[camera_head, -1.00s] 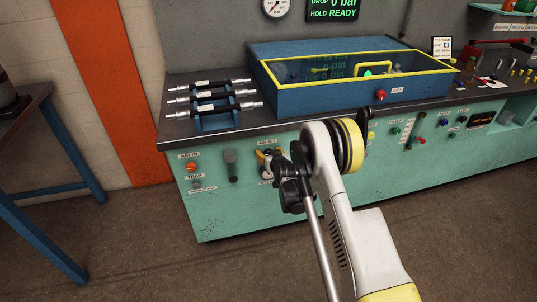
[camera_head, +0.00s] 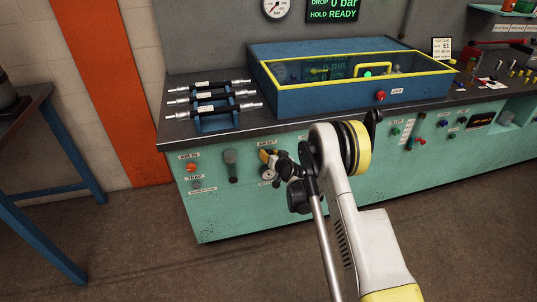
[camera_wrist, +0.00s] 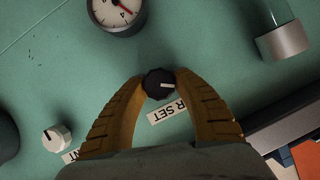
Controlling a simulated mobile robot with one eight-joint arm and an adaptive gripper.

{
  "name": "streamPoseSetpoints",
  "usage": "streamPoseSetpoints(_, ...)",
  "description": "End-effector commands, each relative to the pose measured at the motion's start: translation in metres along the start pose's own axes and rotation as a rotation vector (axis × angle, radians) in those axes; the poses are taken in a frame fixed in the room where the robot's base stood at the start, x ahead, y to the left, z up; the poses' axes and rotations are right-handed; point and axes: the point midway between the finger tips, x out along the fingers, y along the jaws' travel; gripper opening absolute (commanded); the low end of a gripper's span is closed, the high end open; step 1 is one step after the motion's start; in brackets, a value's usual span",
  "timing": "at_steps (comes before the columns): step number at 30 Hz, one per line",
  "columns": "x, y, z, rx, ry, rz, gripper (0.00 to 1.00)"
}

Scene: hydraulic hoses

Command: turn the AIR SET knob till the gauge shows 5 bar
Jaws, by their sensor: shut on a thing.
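The AIR SET knob (camera_wrist: 158,84) is black with a white pointer line and sits between my fingertips in the wrist view. My gripper (camera_wrist: 158,82) is shut on it, with a yellow-brown finger on each side. The label (camera_wrist: 167,111) beside the knob is partly covered by a finger. In the head view the gauge (camera_head: 268,174) is small and unreadable, below my gripper (camera_head: 268,156) at the green panel.
A white knob (camera_wrist: 56,137) and a clear-topped metal cylinder (camera_wrist: 282,40) flank the gripper in the wrist view. In the head view a hose rack (camera_head: 218,122) and a blue case with yellow edging (camera_head: 330,100) stand on the bench. The floor in front is clear.

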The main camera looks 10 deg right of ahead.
Motion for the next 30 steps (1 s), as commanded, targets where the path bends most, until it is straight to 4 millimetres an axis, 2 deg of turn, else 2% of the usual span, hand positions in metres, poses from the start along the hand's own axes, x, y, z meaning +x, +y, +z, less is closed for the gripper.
streamPoseSetpoints(18,0.0003,0.0023,0.0007,0.522,0.000,-0.216,0.05)
streamPoseSetpoints(30,0.0005,0.0025,0.0009,0.728,0.000,-0.301,0.05)
